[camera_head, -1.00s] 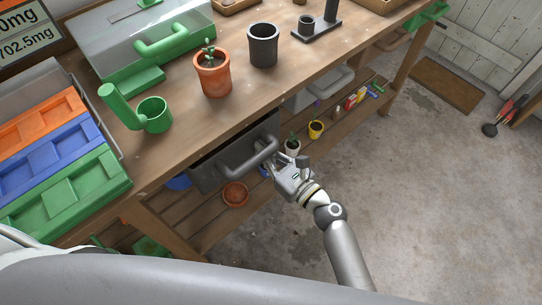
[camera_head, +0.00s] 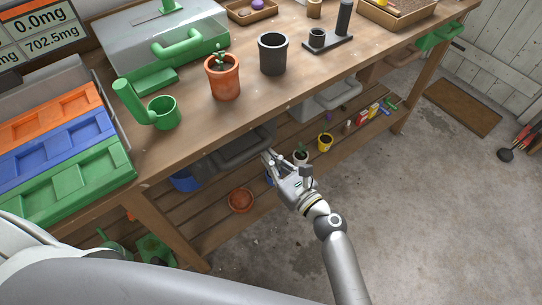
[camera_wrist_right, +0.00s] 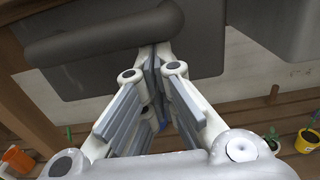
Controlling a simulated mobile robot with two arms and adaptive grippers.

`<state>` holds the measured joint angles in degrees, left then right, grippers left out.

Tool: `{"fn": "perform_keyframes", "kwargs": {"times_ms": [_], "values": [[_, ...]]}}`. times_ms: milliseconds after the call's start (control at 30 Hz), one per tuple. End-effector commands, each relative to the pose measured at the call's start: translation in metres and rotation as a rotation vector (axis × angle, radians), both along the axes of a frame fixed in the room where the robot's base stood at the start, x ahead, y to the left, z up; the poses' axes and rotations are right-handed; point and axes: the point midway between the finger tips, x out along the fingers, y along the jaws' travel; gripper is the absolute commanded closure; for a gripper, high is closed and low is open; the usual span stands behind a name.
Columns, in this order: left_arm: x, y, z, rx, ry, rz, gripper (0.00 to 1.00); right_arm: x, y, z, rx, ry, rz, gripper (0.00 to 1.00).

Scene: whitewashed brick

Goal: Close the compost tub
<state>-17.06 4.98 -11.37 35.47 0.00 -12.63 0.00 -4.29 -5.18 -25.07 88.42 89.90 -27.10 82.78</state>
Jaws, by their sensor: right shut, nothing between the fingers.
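The compost tub, which I take to be the dark grey drawer-like tub (camera_head: 246,150) with a thick bar handle, hangs under the bench top. Its body is mostly beneath the bench edge, with the handle showing just below that edge. In the right wrist view, the tub's dark front and handle (camera_wrist_right: 105,32) fill the top. My right gripper (camera_head: 268,158) is shut and empty at the right end of the tub's front, its fingertips (camera_wrist_right: 157,60) just below the handle. Whether they touch the front is unclear. My left gripper is out of view.
A light grey tub (camera_head: 332,100) hangs to the right. The lower shelf holds a yellow pot (camera_head: 325,142), a terracotta pot (camera_head: 241,200) and several small items. A green mug-like holder (camera_head: 163,113) and a potted seedling (camera_head: 223,80) stand on the bench.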

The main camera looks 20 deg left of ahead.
Motion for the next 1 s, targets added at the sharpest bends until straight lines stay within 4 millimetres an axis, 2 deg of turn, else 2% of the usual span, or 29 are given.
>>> {"fn": "perform_keyframes", "kwargs": {"times_ms": [167, 500, 667, 867, 967, 1000], "values": [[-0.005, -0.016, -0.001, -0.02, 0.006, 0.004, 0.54, -0.018, -0.023, -0.001, -0.002, 0.001, -0.001, 1.0], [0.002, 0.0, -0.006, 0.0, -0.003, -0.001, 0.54, -0.052, -0.067, -0.002, -0.002, 0.001, -0.001, 1.0], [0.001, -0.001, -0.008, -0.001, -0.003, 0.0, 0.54, -0.06, -0.076, -0.001, 0.0, 0.0, 0.0, 1.0], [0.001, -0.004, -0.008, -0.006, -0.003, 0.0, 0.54, -0.061, -0.078, 0.0, 0.0, 0.0, 0.0, 1.0], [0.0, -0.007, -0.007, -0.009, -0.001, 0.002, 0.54, -0.061, -0.08, -0.01, -0.035, -0.004, -0.004, 1.0], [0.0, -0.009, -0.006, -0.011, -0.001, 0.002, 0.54, -0.06, -0.081, -0.021, -0.076, -0.011, -0.008, 1.0]]}}
